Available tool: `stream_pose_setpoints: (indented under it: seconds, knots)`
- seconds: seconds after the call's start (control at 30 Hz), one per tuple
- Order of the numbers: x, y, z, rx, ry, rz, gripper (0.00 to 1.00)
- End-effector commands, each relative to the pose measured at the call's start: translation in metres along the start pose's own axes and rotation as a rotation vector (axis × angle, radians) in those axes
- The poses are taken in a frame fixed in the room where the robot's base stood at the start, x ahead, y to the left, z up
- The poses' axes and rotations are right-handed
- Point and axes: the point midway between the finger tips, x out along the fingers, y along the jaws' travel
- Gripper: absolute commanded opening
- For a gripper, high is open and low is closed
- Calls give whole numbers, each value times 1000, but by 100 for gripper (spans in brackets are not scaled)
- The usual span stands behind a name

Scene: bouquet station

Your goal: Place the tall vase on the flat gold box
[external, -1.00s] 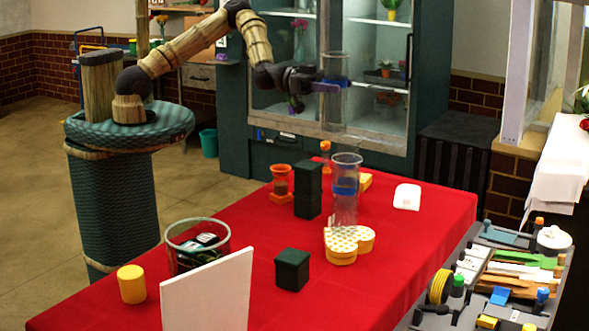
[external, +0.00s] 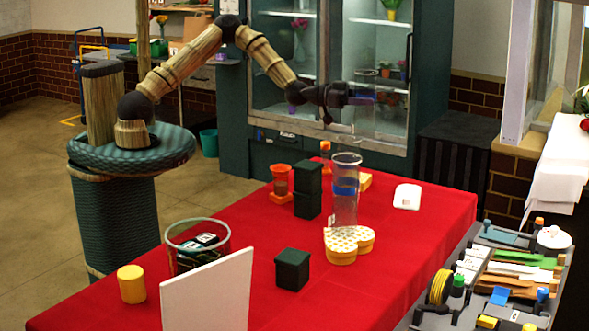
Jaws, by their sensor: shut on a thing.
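My gripper (external: 366,99) is shut on a tall clear glass vase (external: 365,124). It holds the vase roughly upright in the air over the far part of the red table. The vase is hard to make out against the glass cabinet behind it. A small flat yellow-gold box (external: 365,181) lies on the table below, partly hidden by a second clear vase with a blue band (external: 345,207). The held vase appears above the box and apart from it; the exact depth is unclear.
The red table (external: 420,225) is clear at right.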

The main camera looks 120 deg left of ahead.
Motion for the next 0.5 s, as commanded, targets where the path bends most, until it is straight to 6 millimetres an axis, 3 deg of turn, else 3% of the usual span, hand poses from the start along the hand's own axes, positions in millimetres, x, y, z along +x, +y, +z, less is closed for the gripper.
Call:
stream_pose_setpoints:
  seconds: [0.03,0.1,0.2,0.5]
  knots:
    - [-5,-14,16,1,3,-17,0]
    - [-12,-27,28,0,3,-33,0]
    - [-18,-40,38,1,5,-50,0]
    - [-21,-45,40,1,5,-57,0]
